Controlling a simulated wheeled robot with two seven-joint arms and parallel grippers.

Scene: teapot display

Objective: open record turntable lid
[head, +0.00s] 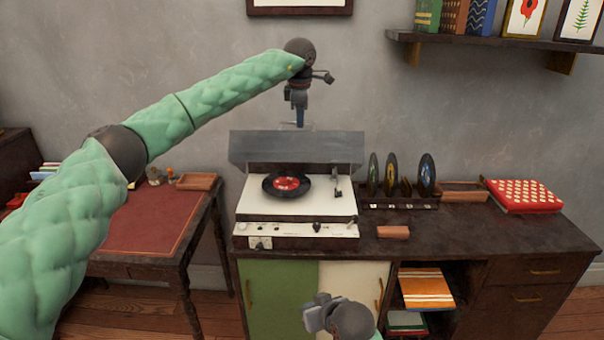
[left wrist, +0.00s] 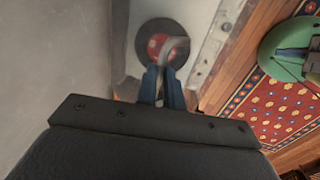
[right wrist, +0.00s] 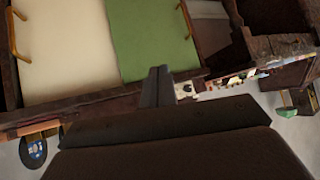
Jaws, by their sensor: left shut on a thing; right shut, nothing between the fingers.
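The record turntable (head: 297,208) stands on the dark cabinet, with a black record (head: 286,186) with a red label on its platter. Its grey lid (head: 296,147) is raised at the back and tilted up, so the deck is uncovered. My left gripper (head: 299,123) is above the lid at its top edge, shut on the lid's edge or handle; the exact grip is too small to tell. In the left wrist view, its blue fingers (left wrist: 165,88) point towards the record (left wrist: 162,46). My right gripper (head: 312,312) is shut and empty, low in front of the cabinet doors.
A rack of upright discs (head: 398,178) stands right of the turntable, with a small reddish block (head: 393,232) in front. A red patterned box (head: 524,196) lies further right. A desk (head: 145,222) stands at the left. A wall shelf (head: 500,46) hangs upper right.

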